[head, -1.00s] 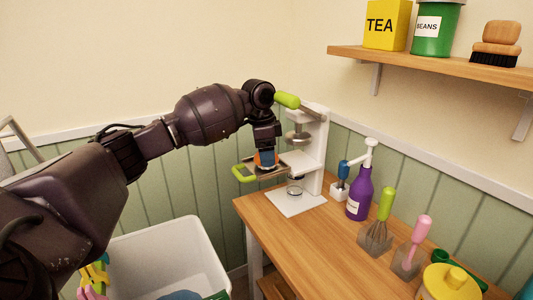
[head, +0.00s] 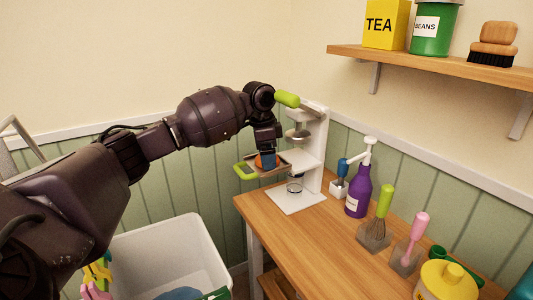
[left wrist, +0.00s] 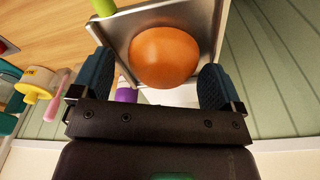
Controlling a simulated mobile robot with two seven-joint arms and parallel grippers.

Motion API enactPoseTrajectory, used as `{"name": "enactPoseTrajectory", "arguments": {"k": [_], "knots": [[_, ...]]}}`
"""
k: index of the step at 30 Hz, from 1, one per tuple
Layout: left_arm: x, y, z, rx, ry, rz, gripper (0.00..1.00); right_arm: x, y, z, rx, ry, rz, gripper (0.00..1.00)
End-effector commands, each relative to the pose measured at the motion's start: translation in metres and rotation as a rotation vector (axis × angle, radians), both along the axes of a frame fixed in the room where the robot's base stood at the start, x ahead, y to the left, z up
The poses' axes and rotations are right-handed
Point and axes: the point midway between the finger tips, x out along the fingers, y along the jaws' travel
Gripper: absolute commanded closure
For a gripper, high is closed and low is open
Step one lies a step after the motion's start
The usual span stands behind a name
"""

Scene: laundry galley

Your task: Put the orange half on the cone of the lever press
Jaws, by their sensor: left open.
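The orange half (left wrist: 165,57) sits dome up over the grey metal plate (left wrist: 208,25) with a raised rim. The cone under it is hidden. My left gripper (left wrist: 157,75) is open, with one blue finger on each side of the orange half and a gap showing at both sides. In the head view the orange half (head: 258,161) shows beside the finger of my left gripper (head: 267,162). The plate, with its green handle (head: 245,171), sticks out from the white lever press (head: 312,145). My right gripper is not in view.
The press's green lever grip (head: 287,99) is close to my left wrist. A purple pump bottle (head: 357,192), whisk (head: 376,228) and pink-handled tool (head: 415,235) stand on the wooden counter (head: 310,250). A white bin (head: 190,245) is below left.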

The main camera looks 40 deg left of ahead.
Motion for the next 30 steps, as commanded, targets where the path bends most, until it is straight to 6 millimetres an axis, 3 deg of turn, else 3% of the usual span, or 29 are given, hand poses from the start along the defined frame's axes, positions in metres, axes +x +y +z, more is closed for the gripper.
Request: {"name": "enactPoseTrajectory", "arguments": {"k": [6, 15, 21, 30], "knots": [[0.001, 0.004, 0.004, 0.007, 0.007, 0.006, 0.02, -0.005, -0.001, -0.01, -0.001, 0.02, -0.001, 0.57], [-0.005, 0.006, 0.072, 0.003, -0.007, 0.005, 0.02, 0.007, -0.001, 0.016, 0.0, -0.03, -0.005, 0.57], [-0.008, 0.009, 0.106, 0.002, -0.005, 0.004, 0.02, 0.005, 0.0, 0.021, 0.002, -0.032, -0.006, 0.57], [-0.01, 0.012, 0.129, 0.003, 0.0, 0.003, 0.02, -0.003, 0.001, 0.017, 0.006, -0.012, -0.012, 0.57]]}}
